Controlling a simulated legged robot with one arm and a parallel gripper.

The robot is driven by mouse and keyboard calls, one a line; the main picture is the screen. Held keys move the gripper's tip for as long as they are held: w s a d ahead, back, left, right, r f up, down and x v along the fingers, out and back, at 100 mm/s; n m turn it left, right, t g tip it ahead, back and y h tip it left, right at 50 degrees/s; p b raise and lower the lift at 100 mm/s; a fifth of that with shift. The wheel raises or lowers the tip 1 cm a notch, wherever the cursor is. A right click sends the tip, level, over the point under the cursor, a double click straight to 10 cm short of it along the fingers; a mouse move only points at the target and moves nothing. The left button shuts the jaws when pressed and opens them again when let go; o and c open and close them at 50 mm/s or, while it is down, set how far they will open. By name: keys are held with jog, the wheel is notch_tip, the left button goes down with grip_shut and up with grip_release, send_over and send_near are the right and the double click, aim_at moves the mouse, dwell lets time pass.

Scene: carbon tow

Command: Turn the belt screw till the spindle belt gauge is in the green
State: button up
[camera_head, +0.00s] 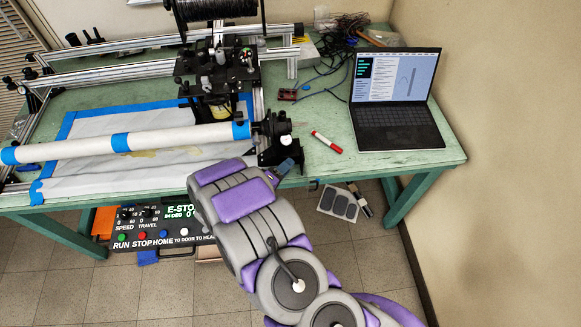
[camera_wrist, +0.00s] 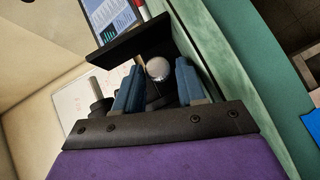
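My gripper (camera_wrist: 159,70) is open in the wrist view, with its two blue fingers apart. A round whitish knob (camera_wrist: 158,68), perhaps the belt screw's head, shows between the fingertips, with a gap on either side. A tan pin (camera_wrist: 140,61) is beside it, under a dark plate (camera_wrist: 129,41). In the head view my gripper (camera_head: 288,166) is at the table's front edge, just below the black spindle end mount (camera_head: 279,150) at the right end of the white tube (camera_head: 120,140). The belt gauge and its green zone cannot be made out in either view.
A laptop (camera_head: 398,100) and a red-and-white marker (camera_head: 326,142) lie on the green table (camera_head: 440,154) to the right. A control box (camera_head: 150,230) hangs under the table front. Loose cables (camera_head: 335,45) lie at the back.

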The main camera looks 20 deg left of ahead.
jog(key=shift+s+a+f, duration=0.1)
jog(key=shift+a, duration=0.45)
jog(key=shift+d, duration=0.8)
jog(key=c, duration=0.4)
jog(key=shift+d, duration=0.15)
jog(key=shift+c, duration=0.8)
jog(key=shift+a, duration=0.2)
grip_shut()
jog(key=shift+a, duration=0.1)
jog(key=shift+a+r, duration=0.15)
jog(key=shift+r, duration=0.05)
jog(key=shift+o, duration=2)
grip_release()
jog(key=shift+o, duration=0.8)
jog(key=shift+a+f, duration=0.15)
jog(key=shift+a, duration=0.1)
